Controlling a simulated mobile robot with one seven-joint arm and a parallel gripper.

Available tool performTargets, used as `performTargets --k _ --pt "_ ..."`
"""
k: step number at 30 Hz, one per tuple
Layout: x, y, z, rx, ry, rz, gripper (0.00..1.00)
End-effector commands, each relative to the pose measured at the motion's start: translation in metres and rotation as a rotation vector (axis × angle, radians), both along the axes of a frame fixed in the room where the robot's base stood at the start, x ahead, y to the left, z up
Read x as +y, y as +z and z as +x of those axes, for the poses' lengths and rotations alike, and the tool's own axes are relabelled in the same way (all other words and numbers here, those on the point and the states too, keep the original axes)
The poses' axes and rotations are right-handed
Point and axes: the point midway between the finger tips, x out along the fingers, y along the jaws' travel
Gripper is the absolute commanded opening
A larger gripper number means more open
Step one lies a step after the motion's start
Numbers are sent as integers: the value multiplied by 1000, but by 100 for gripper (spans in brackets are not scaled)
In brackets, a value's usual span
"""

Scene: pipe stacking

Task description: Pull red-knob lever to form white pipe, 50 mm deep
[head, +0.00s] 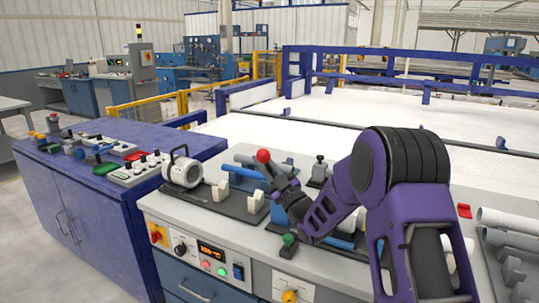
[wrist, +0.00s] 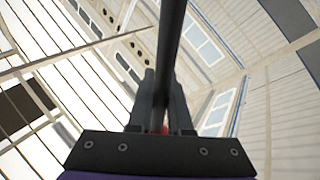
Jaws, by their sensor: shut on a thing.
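The red knob (head: 263,156) tops a dark lever at the middle of the grey workbench, just left of my gripper (head: 282,184). In the wrist view my gripper (wrist: 161,98) has its two dark fingers closed around the dark lever shaft (wrist: 172,40), and a bit of red knob (wrist: 163,130) shows between them near the palm. My purple arm hides part of the bench behind it. A white ring-shaped fixture (head: 184,170) stands left of the lever. White pipes (head: 505,220) lie in a grey rack at the right; I cannot tell whether a white pipe sits in the machine.
A green-topped knob (head: 289,240) stands at the bench's front edge, close below my gripper. The control panel (head: 205,258) is on the front left. A blue cabinet (head: 110,170) with switches stands left. A blue railing (head: 400,60) runs behind.

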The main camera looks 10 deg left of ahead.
Motion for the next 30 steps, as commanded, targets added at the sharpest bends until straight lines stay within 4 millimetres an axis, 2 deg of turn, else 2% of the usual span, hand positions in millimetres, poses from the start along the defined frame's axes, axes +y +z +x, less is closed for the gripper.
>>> performTargets --k 1,9,22,23,27,28,30 --pt "3 -6 -5 -11 5 -11 0" --pt "8 -13 -15 -73 5 -37 0" --pt "9 -16 -17 -77 7 -43 0" --pt "9 -16 -17 -77 8 -42 19" --pt "8 -15 -17 -78 6 -41 44" --pt "8 -15 -17 -78 5 -40 47" --pt "8 -14 -16 -80 5 -40 47"
